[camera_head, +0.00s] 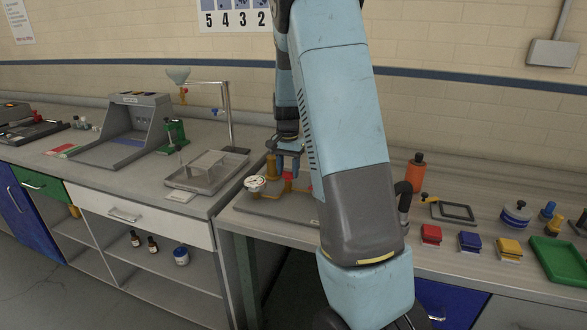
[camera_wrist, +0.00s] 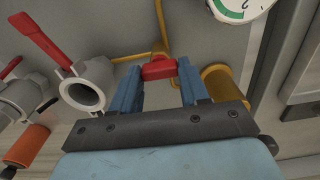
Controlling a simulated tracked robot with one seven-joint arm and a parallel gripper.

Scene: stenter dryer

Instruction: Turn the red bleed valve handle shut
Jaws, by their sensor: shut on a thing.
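The red bleed valve handle (camera_wrist: 159,70) sits between the tips of my gripper's two blue fingers (camera_wrist: 158,76) in the wrist view. The gripper is shut on it, with a fingertip at each side. In the head view my gripper (camera_head: 289,158) points down over the brass pipework, and the red handle (camera_head: 288,176) shows just below it. The fingers and the arm hide part of the valve, so its exact turn angle is hard to tell.
A white dial gauge (camera_head: 255,183) stands left of the handle, and a brass cylinder (camera_wrist: 217,82) is close on the right in the wrist view. A grey valve (camera_wrist: 90,86) with a red lever (camera_wrist: 41,39) lies to the left. An orange bottle (camera_head: 415,174) stands farther right.

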